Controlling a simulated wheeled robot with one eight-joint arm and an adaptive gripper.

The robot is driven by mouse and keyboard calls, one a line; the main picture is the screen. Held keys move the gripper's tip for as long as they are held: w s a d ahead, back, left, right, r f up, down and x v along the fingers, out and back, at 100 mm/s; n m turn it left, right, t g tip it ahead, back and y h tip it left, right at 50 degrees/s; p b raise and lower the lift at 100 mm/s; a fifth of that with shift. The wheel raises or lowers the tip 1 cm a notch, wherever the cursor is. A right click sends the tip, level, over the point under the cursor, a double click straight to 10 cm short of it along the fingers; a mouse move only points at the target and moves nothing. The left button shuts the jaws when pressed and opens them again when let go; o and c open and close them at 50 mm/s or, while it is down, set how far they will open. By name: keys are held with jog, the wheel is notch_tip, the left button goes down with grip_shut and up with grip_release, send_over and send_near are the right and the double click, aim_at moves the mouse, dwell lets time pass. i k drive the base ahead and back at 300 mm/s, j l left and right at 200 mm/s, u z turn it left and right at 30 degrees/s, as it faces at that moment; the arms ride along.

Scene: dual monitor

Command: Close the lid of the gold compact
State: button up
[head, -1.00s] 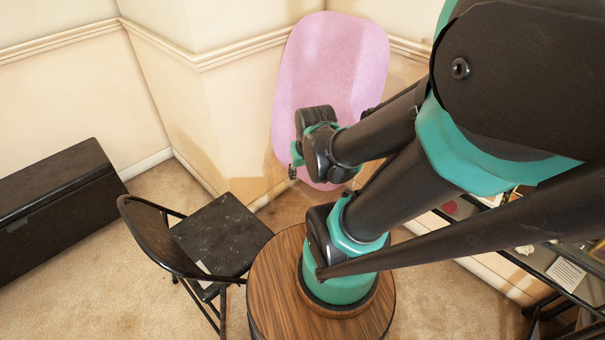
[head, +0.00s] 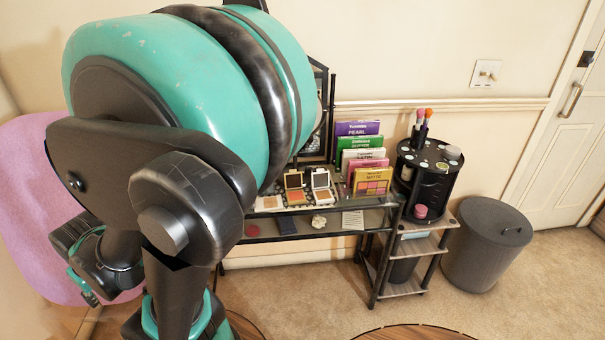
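Two small compacts stand open side by side on the glass-topped shelf. The left one (head: 295,188) looks gold-rimmed, with a raised lid and an orange pan; I take it as the gold compact. The right one (head: 322,187) is paler, with its lid also raised. My gripper (head: 84,285) is at the lower left, in front of the pink panel and far from the compacts. It is small and partly hidden by my arm, so its fingers cannot be made out. My arm's large teal and black links cover the shelf's left part.
Upright palette boxes (head: 362,155) stand right of the compacts. A black round organizer (head: 427,172) with brushes stands beyond them. A grey bin (head: 485,248) stands on the carpet at right. A wooden round top (head: 415,333) shows at the bottom edge.

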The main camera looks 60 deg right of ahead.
aim_at(293, 180)
jog(key=z, duration=2.2)
